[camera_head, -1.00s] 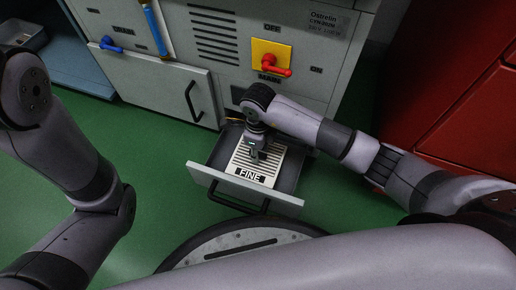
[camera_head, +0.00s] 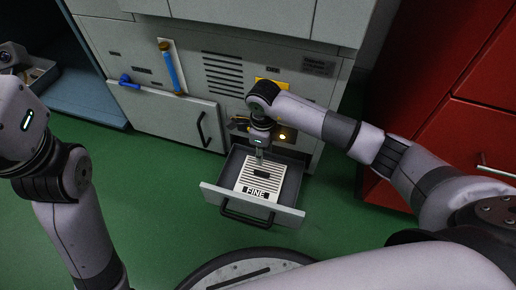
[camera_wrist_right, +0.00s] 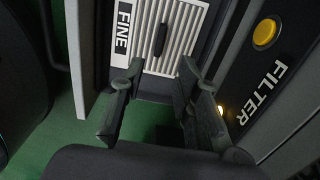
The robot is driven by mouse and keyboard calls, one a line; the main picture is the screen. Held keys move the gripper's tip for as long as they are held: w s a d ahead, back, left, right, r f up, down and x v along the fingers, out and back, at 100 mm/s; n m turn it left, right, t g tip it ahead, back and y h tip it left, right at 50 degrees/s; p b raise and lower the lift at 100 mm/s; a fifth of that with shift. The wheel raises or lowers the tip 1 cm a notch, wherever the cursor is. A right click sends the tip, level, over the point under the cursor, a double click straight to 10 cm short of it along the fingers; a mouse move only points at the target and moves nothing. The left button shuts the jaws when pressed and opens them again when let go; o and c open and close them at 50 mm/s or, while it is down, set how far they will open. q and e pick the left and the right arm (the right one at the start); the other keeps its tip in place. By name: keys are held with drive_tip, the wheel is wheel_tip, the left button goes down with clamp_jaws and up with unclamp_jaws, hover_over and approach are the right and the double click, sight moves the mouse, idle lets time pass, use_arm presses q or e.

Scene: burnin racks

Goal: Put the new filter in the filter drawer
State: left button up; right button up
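The white ribbed filter (camera_head: 248,184), marked FINE and with a dark handle, lies flat in the pulled-out filter drawer (camera_head: 290,213). In the right wrist view the filter (camera_wrist_right: 182,45) shows just past my fingertips, with its handle (camera_wrist_right: 160,40) clear of them. My right gripper (camera_head: 260,160) hangs over the back edge of the filter. In the right wrist view its two fingers (camera_wrist_right: 160,72) stand apart with nothing between them. My left arm comes in at the left; its gripper is out of view.
A yellow button (camera_wrist_right: 265,33) sits on the panel marked FILTER. A small light (camera_head: 282,137) glows above the drawer. A closed cabinet door (camera_head: 172,118) is left of the drawer, and red cabinets (camera_head: 450,120) stand at the right. Green floor (camera_head: 130,190) lies clear to the left.

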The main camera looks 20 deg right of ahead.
drive_tip(key=shift+r, duration=0.3)
